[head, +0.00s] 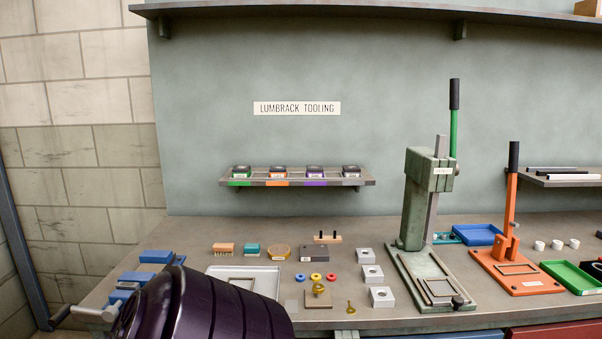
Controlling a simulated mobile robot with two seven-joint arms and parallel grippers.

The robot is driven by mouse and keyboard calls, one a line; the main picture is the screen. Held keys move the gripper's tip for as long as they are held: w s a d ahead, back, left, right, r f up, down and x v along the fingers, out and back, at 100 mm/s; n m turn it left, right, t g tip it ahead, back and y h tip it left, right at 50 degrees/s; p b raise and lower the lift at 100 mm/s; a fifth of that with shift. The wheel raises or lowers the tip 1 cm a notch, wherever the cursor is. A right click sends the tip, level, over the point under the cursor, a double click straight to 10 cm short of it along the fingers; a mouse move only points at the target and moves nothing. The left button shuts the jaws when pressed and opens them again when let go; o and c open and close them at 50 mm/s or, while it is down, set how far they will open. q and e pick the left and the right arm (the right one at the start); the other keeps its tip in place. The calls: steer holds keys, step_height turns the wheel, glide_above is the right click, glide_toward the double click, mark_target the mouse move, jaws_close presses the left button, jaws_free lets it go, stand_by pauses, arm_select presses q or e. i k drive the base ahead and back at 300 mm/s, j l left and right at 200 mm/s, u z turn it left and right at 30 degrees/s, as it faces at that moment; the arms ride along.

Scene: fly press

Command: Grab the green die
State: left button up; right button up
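The wall shelf (296,182) holds a row of small dark dies with white labels. The die at its left end (241,171) sits above a green strip (240,183) on the shelf front, which marks it as the green die. The dies beside it sit above an orange strip (276,184) and a purple strip (315,184), with another dark die (350,171) at the right end. Neither of my grippers shows in the head view.
A green press (428,195) with a tall lever stands right of the shelf, and an orange press (509,259) farther right. Small tools, blocks and a light tray (215,270) crowd the bench below.

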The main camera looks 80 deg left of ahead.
mark_target(238, 171)
steer(key=u, duration=2.55)
